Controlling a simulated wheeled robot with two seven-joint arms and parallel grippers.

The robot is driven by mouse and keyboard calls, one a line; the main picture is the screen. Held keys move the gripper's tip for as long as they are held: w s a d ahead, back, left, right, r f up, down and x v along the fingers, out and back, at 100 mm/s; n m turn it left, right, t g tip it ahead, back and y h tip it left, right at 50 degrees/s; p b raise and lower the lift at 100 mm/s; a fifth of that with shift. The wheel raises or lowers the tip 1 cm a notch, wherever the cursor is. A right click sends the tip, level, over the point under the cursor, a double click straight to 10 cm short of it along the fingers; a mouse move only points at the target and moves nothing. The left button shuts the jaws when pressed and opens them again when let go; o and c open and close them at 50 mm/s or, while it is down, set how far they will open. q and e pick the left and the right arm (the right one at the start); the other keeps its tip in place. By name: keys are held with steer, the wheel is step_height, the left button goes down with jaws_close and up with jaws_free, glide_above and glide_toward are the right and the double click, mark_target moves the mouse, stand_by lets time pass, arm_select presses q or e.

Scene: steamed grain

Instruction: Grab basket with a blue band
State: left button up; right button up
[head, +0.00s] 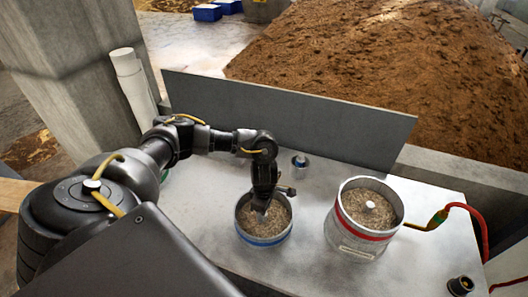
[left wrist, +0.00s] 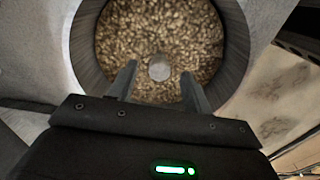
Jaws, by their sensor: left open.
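The basket with a blue band (head: 263,241) stands on the grey table, filled with grain. My left gripper (head: 261,209) reaches down over it from above, its fingers at the basket's opening. In the left wrist view the basket (left wrist: 232,50) is seen from above, with a round pale knob (left wrist: 159,68) in the middle of the grain. The two fingers of the left gripper (left wrist: 157,88) are apart, one on each side of the knob, with a gap between them. I cannot tell whether they touch the grain. My right gripper is in neither view.
A basket with a red band (head: 362,234), also holding grain, stands to the right. A red hose (head: 468,208) runs beside it. A small blue and grey item (head: 300,161) lies behind. A grey panel (head: 290,115) edges the table's back.

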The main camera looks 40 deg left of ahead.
arm_select(q)
steer(key=shift+s+f+p, duration=0.1)
steer(key=shift+f+p, duration=0.25)
steer(key=shift+p, duration=0.1)
step_height(320, 180, down, 4)
steer(key=shift+a+r+p, duration=0.1)
steer(key=shift+r+p, duration=0.1)
steer(key=shift+p, duration=0.55)
steer(key=shift+f, duration=0.45)
jaws_close()
steer(key=shift+r, duration=0.1)
